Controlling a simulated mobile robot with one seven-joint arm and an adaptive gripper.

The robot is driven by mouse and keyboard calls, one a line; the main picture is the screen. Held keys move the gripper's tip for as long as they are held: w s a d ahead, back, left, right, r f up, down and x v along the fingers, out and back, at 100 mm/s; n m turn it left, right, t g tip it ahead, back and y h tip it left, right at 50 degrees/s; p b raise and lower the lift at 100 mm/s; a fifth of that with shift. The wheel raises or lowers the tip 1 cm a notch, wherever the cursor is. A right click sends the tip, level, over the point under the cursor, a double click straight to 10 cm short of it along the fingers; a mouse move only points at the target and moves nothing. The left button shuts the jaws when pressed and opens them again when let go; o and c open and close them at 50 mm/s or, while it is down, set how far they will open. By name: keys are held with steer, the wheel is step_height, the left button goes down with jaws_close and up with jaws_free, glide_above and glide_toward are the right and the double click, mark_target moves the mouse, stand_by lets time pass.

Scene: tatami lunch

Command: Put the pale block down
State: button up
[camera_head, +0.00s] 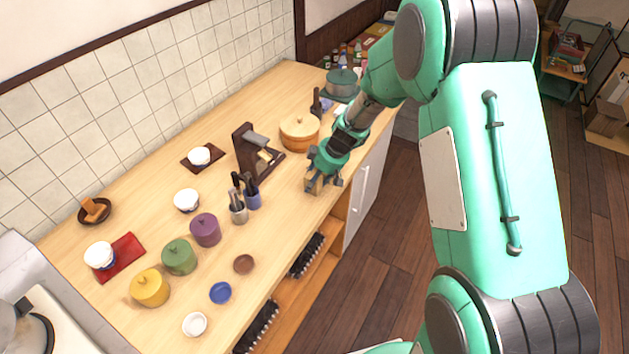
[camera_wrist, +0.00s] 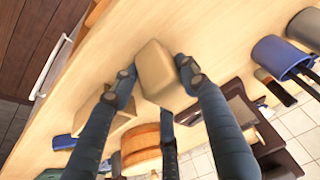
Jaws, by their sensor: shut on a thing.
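The pale block (camera_wrist: 160,72) is a tan, slightly round-edged cuboid between the dark blue fingers of my gripper (camera_wrist: 156,76) in the wrist view. My gripper is shut on it, with a finger on either side and a third finger lower in the picture. In the head view my gripper (camera_head: 325,180) is over the front part of the wooden counter (camera_head: 205,275), and the block (camera_head: 313,187) shows small below the fingers. I cannot tell whether the block's underside touches the counter.
A dark wooden stand (camera_head: 246,154) and a round wooden tub (camera_head: 299,133) are close behind my gripper. Utensil holders (camera_head: 239,214), coloured lidded pots (camera_head: 205,230) and small bowls (camera_head: 195,324) stand toward the lower left. Bare counter lies between the utensil holders and the front edge.

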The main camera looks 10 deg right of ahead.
steer(key=o, duration=1.2)
steer(key=shift+r+p, duration=0.2)
steer(key=shift+p, duration=0.15)
steer(key=p+v, duration=0.2)
steer(key=v, duration=1)
